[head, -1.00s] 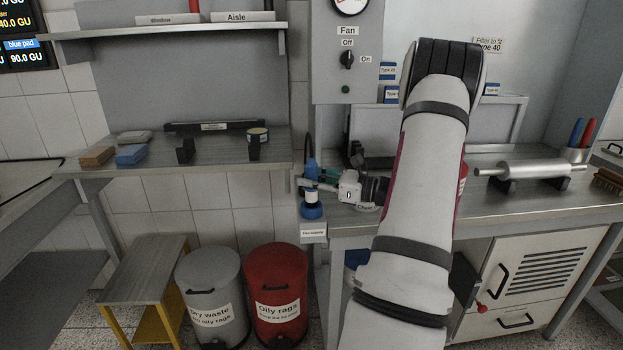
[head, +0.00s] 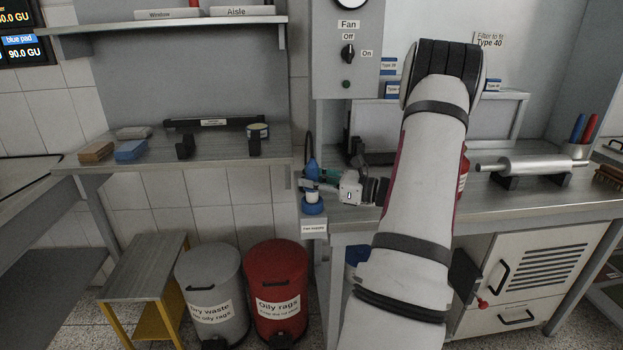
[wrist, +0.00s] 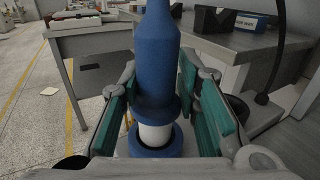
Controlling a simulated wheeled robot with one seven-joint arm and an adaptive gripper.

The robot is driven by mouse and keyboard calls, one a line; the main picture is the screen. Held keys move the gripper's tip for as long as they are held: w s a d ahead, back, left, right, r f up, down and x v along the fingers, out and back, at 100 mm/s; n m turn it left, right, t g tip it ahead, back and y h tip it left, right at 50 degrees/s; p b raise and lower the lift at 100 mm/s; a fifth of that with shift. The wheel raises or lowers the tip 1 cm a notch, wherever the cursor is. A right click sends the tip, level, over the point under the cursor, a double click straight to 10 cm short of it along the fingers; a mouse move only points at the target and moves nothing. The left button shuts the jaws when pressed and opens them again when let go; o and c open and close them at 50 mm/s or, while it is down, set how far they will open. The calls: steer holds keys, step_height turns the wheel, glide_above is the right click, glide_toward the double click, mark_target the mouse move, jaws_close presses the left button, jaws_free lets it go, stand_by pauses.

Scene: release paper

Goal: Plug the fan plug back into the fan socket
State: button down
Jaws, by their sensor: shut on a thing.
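The fan plug (wrist: 156,55) is a blue body with a flared collar and a white lower part (wrist: 154,133). It also shows at the bench's left edge in the head view (head: 312,170). The fan socket (wrist: 154,150) is a blue ring directly below; it also shows in the head view (head: 313,208). The plug stands roughly upright over the socket, with white still visible between collar and ring. I cannot tell how deep the white part sits. My gripper (wrist: 157,103) is shut on the plug, its teal pads on either side; the exact contact is hard to see.
A dark cable (head: 308,146) rises behind the plug. The fan switch panel (head: 347,60) is above. A grey bin (head: 212,270) and a red bin (head: 277,262) stand on the floor to the left. A metal roller (head: 535,163) lies on the bench at right.

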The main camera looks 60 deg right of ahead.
steer(key=shift+f+b, duration=0.65)
steer(key=shift+f, duration=0.7)
steer(key=c, duration=1.1)
jaws_free()
steer(key=shift+s, duration=0.1)
steer(key=v, duration=1.1)
steer(key=shift+s, duration=0.4)
